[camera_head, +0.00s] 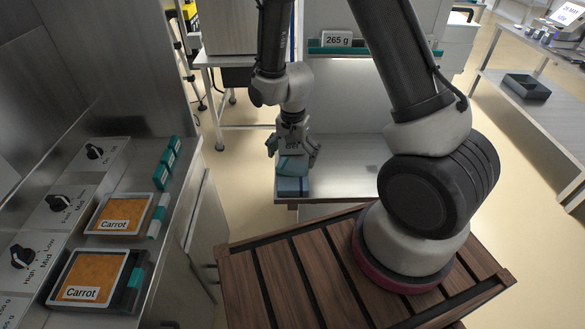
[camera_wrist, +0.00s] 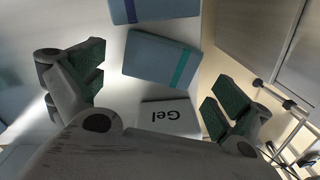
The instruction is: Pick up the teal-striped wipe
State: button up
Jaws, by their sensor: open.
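The teal-striped wipe (camera_wrist: 152,58) is a flat blue-grey packet with a teal band near its right end in the wrist view. It lies slightly turned on a pale surface, between a similar dark-striped packet and a white pack labelled Gel (camera_wrist: 170,118). In the head view the wipe (camera_head: 290,166) shows just below my gripper (camera_head: 293,151), partly hidden by the fingers. My gripper is open and empty, its green-padded fingers (camera_wrist: 155,90) spread on either side of the packets, apart from the wipe.
The dark-striped packet (camera_wrist: 150,9) is close beside the wipe; it also shows in the head view (camera_head: 291,187). A steel counter (camera_head: 172,205) with carrot trays (camera_head: 120,214) and knob panels stands at left. A 265 g display (camera_head: 337,39) is behind the packets.

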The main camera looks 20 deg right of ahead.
aim_at(293, 164)
notch_tip(293, 164, down, 2)
jog(key=shift+f, duration=0.15)
jog(key=c, duration=1)
notch_tip(293, 164, up, 10)
jog(key=shift+r, duration=0.1)
